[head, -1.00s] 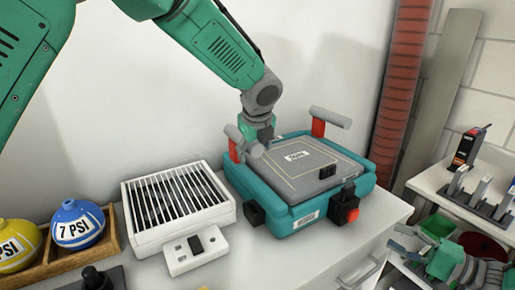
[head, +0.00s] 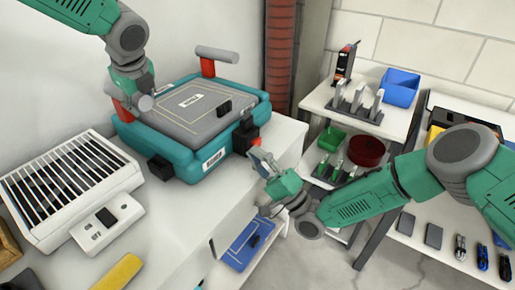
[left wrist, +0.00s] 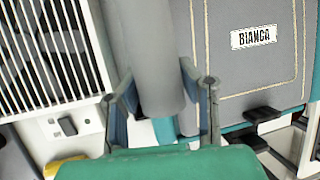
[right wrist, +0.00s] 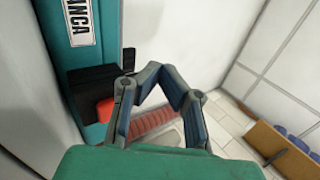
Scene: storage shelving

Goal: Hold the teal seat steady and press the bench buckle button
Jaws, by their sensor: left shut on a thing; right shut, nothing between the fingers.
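The teal seat (head: 160,136) with a grey padded top stands on the white counter. My left gripper (head: 138,98) is shut on the grey bar handle at the seat's left side; the handle (left wrist: 155,50) runs between its fingers in the left wrist view. The black buckle (head: 244,132) with a red button is on the seat's front right corner. My right gripper (head: 262,160) is shut and empty, just in front of and below the buckle. In the right wrist view the red button (right wrist: 105,109) lies left of the fingers, and I cannot tell whether they touch.
A second handle (head: 217,53) rises at the seat's far side. A white slatted box (head: 70,185) stands left of the seat. A white shelf cart (head: 385,122) with tools, a blue bin (head: 400,86) and a green bin (head: 331,139) is to the right.

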